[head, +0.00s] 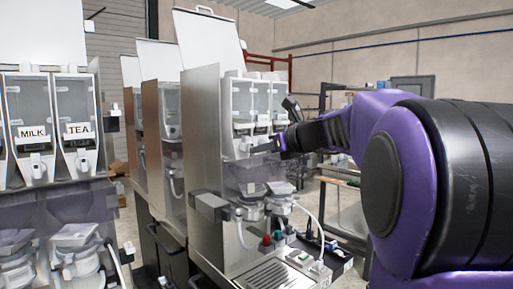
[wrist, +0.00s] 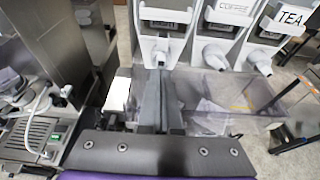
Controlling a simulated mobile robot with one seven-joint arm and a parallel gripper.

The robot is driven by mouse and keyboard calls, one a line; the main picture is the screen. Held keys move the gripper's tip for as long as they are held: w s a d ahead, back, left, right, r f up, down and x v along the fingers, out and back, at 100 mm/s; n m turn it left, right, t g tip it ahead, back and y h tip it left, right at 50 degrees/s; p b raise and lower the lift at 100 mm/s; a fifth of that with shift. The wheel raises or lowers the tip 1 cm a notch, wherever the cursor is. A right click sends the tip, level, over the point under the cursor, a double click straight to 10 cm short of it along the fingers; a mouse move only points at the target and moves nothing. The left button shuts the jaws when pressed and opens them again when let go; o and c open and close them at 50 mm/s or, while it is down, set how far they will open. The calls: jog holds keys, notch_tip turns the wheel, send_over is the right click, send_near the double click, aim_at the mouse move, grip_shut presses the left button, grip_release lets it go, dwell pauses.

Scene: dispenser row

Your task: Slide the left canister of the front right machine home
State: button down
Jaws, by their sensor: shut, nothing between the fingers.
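The front right machine (head: 205,125) has a tall steel side panel and a row of clear canisters with white fronts. Its left canister (head: 242,97) is nearest that panel in the head view.
The coffee canister (wrist: 229,22) and tea canister (wrist: 289,18) stand to the right. A clear smoky cover (wrist: 215,92) lies below the spouts. Another machine with milk and tea canisters (head: 78,135) stands at left. Mixers, hoses and a drip tray (head: 272,275) are below my gripper.

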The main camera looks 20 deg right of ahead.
jog(key=shift+w+a, duration=0.3)
jog(key=shift+w, duration=0.3)
jog(key=shift+w+p, duration=0.1)
jog(key=shift+p, duration=0.4)
jog(key=s+d+b, duration=0.1)
jog(key=s+d, duration=0.2)
jog(key=s, duration=0.4)
jog(key=shift+s, duration=0.2)
jog(key=shift+w, duration=0.1)
